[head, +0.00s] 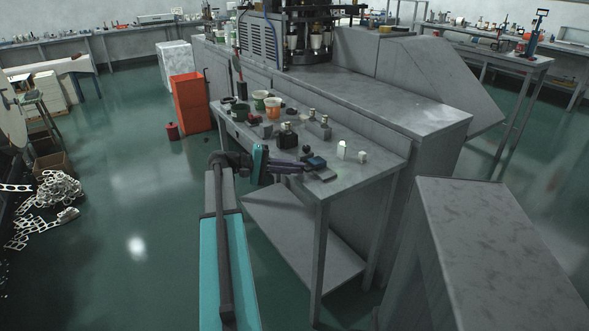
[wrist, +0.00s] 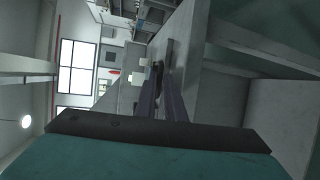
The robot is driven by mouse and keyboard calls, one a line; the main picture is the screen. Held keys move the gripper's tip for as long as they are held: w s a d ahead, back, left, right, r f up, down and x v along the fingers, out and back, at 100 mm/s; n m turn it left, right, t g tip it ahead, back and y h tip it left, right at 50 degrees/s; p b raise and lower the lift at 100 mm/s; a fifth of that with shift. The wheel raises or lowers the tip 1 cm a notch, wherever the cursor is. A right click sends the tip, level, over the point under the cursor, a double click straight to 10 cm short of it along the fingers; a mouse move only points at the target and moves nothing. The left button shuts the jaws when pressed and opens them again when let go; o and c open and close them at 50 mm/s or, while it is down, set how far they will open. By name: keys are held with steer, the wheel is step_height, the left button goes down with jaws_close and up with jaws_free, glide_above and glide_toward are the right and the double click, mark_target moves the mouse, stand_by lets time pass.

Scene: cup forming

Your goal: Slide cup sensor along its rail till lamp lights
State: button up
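A small dark blue block (head: 315,162), which may be the cup sensor, sits on a grey plate (head: 324,175) near the front corner of the bench. My gripper (head: 300,168) reaches in from the left, low over the bench, with its tips close beside the block. In the wrist view its two long dark fingers (wrist: 160,82) run forward, with a small dark shape near their tips. I cannot tell whether they touch or hold anything. The rail is not clear, and I cannot make out a lamp or whether one is lit.
A machine (head: 300,40) stands behind. A grey cabinet (head: 495,240) is at the right.

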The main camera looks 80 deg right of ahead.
steer(key=shift+o, duration=0.2)
steer(key=shift+w, duration=0.1)
steer(key=v, duration=1.3)
steer(key=shift+w+b, duration=0.35)
steer(key=shift+w+a+r, duration=0.1)
steer(key=shift+a, duration=0.05)
